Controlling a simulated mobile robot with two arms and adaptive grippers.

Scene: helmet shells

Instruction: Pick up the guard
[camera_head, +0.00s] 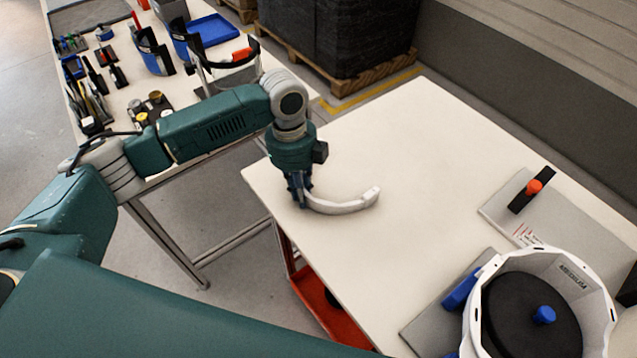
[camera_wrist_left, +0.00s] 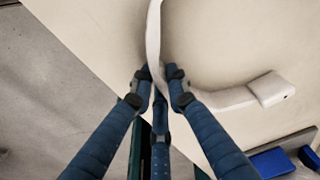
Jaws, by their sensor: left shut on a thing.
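The guard (camera_head: 346,206) is a white curved strip with a blockier end at the right, at the near left part of the white table (camera_head: 420,150). My left gripper (camera_head: 301,203) is over its left end, fingers pointing down. In the left wrist view the blue fingers of my left gripper (camera_wrist_left: 158,88) are closed on the narrow white strip of the guard (camera_wrist_left: 235,98). The guard is at or just above the table top; I cannot tell if it touches. My right gripper is not in view.
A white helmet shell (camera_head: 597,300) sits on a fixture at the near right, with a black disc and blue knob (camera_head: 544,315). A grey plate with an orange-knobbed clamp (camera_head: 533,187) lies behind it. Another table at the left holds tools and a blue tray (camera_head: 215,30). The table's middle is clear.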

